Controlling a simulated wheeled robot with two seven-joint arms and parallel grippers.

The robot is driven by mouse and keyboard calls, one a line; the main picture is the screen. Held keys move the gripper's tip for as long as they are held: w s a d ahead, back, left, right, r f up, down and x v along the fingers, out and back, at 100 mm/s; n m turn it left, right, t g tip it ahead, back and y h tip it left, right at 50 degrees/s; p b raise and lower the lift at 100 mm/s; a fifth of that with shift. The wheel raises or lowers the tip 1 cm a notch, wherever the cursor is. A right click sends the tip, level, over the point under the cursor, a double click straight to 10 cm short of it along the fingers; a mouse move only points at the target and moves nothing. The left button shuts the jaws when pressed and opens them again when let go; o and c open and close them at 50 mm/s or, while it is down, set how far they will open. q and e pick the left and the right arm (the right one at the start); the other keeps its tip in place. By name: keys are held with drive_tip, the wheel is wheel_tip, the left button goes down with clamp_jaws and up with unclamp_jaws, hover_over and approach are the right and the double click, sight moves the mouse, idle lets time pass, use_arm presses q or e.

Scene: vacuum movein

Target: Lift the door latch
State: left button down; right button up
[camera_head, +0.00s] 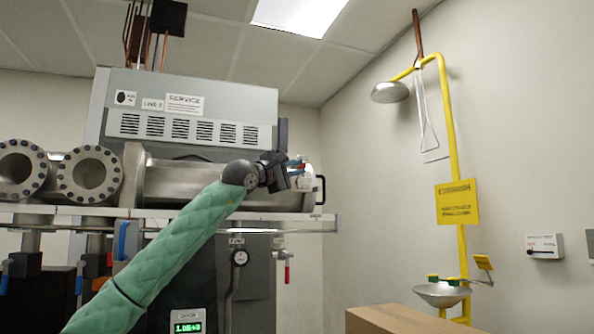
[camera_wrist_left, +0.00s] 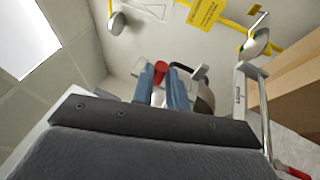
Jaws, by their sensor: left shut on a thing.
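My left gripper (camera_head: 295,170) is at the right end of a horizontal metal chamber (camera_head: 190,183), beside its door end (camera_head: 307,200). In the left wrist view the two blue-grey fingers (camera_wrist_left: 164,88) are close together on the door latch, whose red end (camera_wrist_left: 160,67) shows between their tips. My right gripper is not in view.
A grey service cabinet (camera_head: 190,105) stands behind the chamber. A rail (camera_head: 290,231) and a red-handled valve (camera_head: 287,272) are below it. A yellow emergency shower with eyewash bowl (camera_head: 442,294) stands at the right wall. A cardboard box (camera_head: 395,320) is at the lower right.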

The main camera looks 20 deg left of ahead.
use_arm(q)
drive_tip(key=shift+f+y, duration=0.2)
drive_tip(key=shift+y, duration=0.1)
drive_tip(key=c, duration=1.7)
unclamp_jaws()
drive_tip(key=shift+a, duration=0.1)
drive_tip(key=shift+c, duration=0.2)
drive_tip(key=o, duration=0.4)
drive_tip(key=shift+s+a, duration=0.1)
drive_tip(key=shift+a, duration=0.05)
drive_tip(key=shift+c, duration=0.2)
drive_tip(key=shift+a+r, duration=0.1)
drive_tip(key=shift+a, duration=0.05)
drive_tip(key=shift+d, duration=0.2)
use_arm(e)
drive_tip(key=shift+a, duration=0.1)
